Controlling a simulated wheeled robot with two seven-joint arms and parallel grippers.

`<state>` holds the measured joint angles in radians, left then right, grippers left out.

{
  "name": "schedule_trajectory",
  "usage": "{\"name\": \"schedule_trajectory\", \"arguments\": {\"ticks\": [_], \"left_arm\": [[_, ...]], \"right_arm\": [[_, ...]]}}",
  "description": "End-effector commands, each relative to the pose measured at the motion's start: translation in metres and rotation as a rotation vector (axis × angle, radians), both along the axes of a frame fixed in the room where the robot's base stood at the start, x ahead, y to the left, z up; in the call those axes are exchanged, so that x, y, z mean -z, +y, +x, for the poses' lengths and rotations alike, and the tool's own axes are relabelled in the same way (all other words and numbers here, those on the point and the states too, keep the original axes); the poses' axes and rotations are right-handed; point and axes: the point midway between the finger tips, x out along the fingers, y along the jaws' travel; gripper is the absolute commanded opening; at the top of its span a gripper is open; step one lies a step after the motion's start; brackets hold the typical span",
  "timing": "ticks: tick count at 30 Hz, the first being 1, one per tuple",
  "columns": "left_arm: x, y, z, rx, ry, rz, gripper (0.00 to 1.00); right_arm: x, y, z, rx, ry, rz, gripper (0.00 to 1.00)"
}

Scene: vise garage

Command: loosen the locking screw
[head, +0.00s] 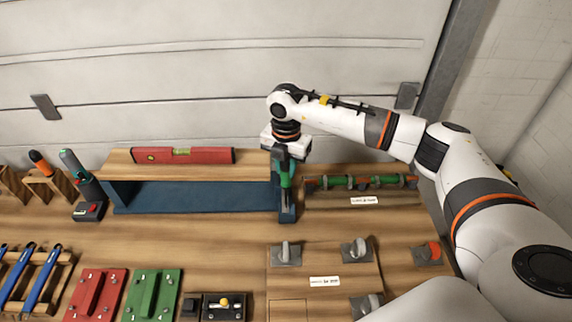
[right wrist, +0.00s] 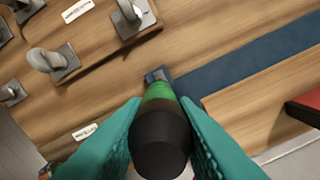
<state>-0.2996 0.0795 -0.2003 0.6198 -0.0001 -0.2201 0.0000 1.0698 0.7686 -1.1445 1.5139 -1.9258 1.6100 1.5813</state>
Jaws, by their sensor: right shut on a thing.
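My right gripper (head: 287,174) points down over the bench at the right end of a long dark blue piece (head: 195,197). It is shut on a green-and-black handled tool, apparently a screwdriver (head: 285,182). In the right wrist view, the black handle end (right wrist: 162,140) sits between the teal fingers, with its green part beyond. A small blue block (right wrist: 158,75) shows just past the handle. The locking screw cannot be made out; the tool and fingers hide that spot, and I cannot tell whether the tip touches it. My left gripper is out of view.
A red spirit level (head: 183,155) lies on the wooden ledge behind. A rack with a green-handled tool (head: 350,182) is close on the right. Grey knobs (head: 286,254) stand in front; red (head: 95,293) and green (head: 152,293) blocks are at front left. Bare bench lies between.

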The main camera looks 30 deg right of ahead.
Motion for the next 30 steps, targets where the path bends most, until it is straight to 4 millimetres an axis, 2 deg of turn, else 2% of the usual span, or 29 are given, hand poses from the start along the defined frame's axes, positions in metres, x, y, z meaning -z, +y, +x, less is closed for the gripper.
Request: {"name": "schedule_trajectory", "arguments": {"ticks": [30], "left_arm": [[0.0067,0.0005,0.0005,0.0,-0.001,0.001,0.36]], "right_arm": [[0.0086,0.0001,0.0002,-0.001,-0.001,0.001,0.02]]}}
